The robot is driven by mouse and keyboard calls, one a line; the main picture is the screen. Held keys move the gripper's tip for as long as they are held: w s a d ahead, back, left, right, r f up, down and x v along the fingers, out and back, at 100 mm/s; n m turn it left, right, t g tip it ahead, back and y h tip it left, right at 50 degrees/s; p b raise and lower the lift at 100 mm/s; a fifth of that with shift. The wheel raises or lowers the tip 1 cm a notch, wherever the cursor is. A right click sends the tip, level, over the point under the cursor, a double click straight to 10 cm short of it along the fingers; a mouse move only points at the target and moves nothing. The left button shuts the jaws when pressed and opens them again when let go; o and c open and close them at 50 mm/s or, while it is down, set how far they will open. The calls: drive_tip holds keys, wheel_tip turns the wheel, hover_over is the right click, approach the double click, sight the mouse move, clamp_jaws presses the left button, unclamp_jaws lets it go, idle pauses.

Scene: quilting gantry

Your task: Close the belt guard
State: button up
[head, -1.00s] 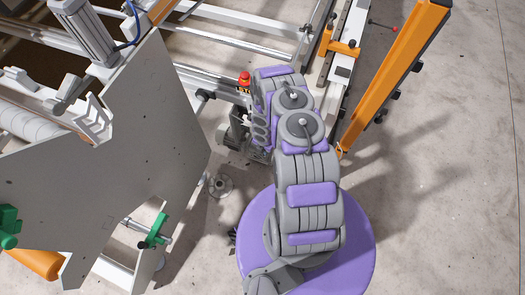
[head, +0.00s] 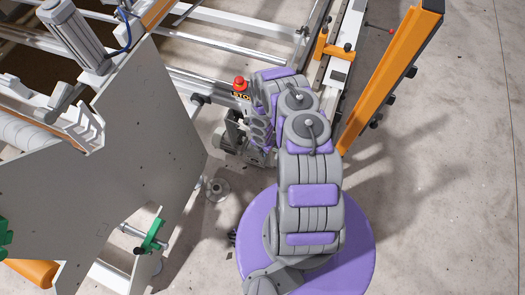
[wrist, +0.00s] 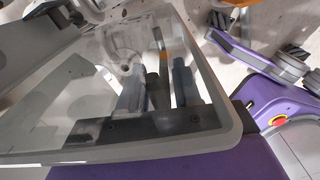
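A clear panel with a grey rounded edge (wrist: 238,128), which looks like the belt guard, fills much of the wrist view close to the camera. Its hinge and latch do not show. My gripper (wrist: 158,82) shows through the panel as two blue-grey fingers standing apart on a dark base. A dark shape lies between or behind the fingers; I cannot tell whether they touch it. In the head view, my arm hides the gripper and I cannot make out the guard.
A red stop button (head: 240,84) sits on the machine just left of my arm. A large grey side plate (head: 150,125) stands at left, with a green clamp (head: 152,236) below. An orange post (head: 392,75) rises at right. The floor at far right (head: 450,210) is clear.

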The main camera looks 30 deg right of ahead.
drive_tip(key=shift+o, duration=0.2)
drive_tip(key=shift+s+a, duration=0.1)
drive_tip(key=shift+a, duration=0.1)
drive_tip(key=shift+r, duration=0.2)
wheel_tip(320, 180, up, 6)
drive_tip(key=p, duration=0.4)
drive_tip(key=shift+d+f, duration=0.15)
drive_tip(key=shift+r+p, duration=0.7)
drive_tip(key=shift+p, duration=0.15)
